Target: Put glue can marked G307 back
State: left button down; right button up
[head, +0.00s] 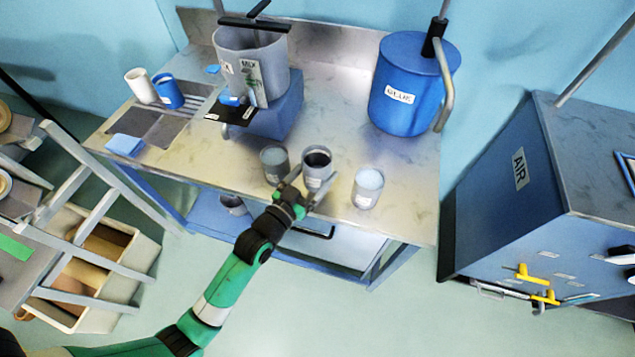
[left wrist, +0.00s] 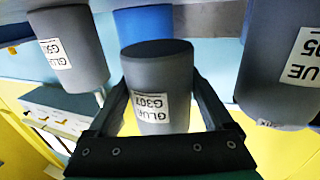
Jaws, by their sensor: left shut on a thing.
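The glue can marked G307 (left wrist: 155,75) is a grey cylinder with a white label, upside down in the left wrist view. My left gripper (left wrist: 160,105) is shut on it, one finger on each side. In the head view, my left gripper (head: 307,185) is at the front edge of the steel table, at the middle grey can (head: 318,160). The can's flat end shows in the wrist view, so it seems lifted off the table. My right gripper is not in view.
Grey cans stand on both sides, left (head: 274,163) and right (head: 367,187); the wrist view also shows neighbours (left wrist: 70,50) and (left wrist: 280,65) close by. A blue glue pot (head: 405,90) and a grey pot (head: 235,60) stand further back. The steel table (head: 335,110) is bare between them.

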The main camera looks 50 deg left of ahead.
pick_arm(q)
jog(key=shift+w+a+f, duration=0.15)
jog(key=shift+w+f, duration=0.1)
jog(key=shift+a+f, duration=0.1)
jog(key=shift+f, duration=0.2)
jog(key=shift+w+a+f+b, duration=0.1)
jog(key=shift+w+f+b, duration=0.05)
jog(key=shift+f+b, duration=0.6)
jog(key=shift+w+f+b, duration=0.1)
jog(key=shift+f+b, duration=0.45)
jog(key=shift+f, duration=0.4)
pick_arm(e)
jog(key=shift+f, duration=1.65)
